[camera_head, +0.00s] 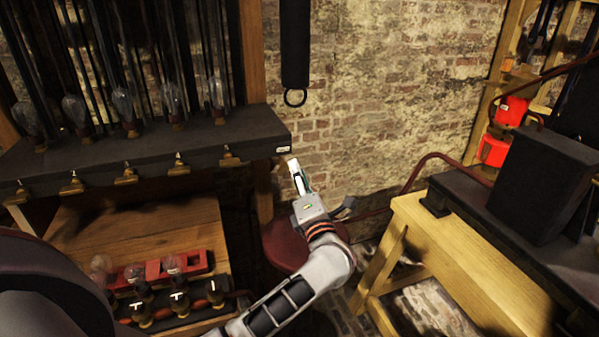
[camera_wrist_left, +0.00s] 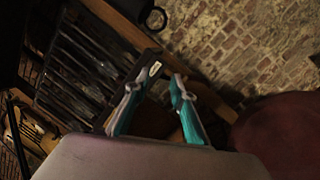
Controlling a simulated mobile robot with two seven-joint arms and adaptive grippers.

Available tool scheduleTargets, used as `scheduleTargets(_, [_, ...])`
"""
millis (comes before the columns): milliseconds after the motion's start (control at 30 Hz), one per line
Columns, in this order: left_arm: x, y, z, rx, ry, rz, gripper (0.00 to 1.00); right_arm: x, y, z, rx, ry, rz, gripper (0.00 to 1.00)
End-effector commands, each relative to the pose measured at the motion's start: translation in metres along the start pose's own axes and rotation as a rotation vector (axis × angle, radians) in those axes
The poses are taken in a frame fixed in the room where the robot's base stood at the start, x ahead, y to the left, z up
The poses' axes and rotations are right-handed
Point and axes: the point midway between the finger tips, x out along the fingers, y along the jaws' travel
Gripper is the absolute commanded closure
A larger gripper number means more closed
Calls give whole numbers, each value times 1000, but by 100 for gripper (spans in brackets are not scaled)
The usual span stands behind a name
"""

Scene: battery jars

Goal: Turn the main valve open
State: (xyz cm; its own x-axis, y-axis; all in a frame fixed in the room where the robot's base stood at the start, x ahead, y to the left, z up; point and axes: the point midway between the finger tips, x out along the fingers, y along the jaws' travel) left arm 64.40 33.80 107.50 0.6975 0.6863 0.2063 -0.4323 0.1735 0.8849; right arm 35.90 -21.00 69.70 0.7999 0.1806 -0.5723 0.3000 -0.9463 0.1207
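Several brass valves (camera_head: 178,165) sit along the front of a dark shelf (camera_head: 150,148). More small valves with light handles (camera_head: 179,302) stand in a row on a low dark block. I cannot tell which one is the main valve. My left gripper (camera_head: 296,172) is just right of the shelf's labelled right end, its fingers pointing up and away. In the left wrist view its teal-lined fingers (camera_wrist_left: 157,92) are apart with nothing held between them. The shelf end with a white label (camera_wrist_left: 154,69) shows beyond the fingertips. My right gripper is not visible.
Glass bulbs (camera_head: 123,105) and dark rods stand on the shelf. A dark red round seat (camera_head: 283,247) is below my left gripper. A yellow wooden bench (camera_head: 470,265) with a black box (camera_head: 545,185) stands right. A red rack (camera_head: 185,266) sits on the wooden table. Brick wall behind.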

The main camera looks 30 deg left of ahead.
Motion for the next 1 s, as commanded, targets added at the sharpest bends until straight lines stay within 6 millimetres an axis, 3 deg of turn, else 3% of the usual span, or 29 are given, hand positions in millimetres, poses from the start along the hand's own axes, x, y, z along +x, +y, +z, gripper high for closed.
scheduleTargets(100, [5,-18,-22,-112,115,-86,76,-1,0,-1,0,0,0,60])
scheduleTargets(200, [5,-28,-32,-158,166,-125,76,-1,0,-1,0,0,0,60])
scheduleTargets(367, [16,-32,-37,-172,183,-136,76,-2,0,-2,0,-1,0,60])
scheduleTargets(733, [68,-39,-45,-168,180,-133,76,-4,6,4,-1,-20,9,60])
scheduleTargets(1000, [81,-42,-48,-169,181,-136,76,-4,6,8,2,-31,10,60])
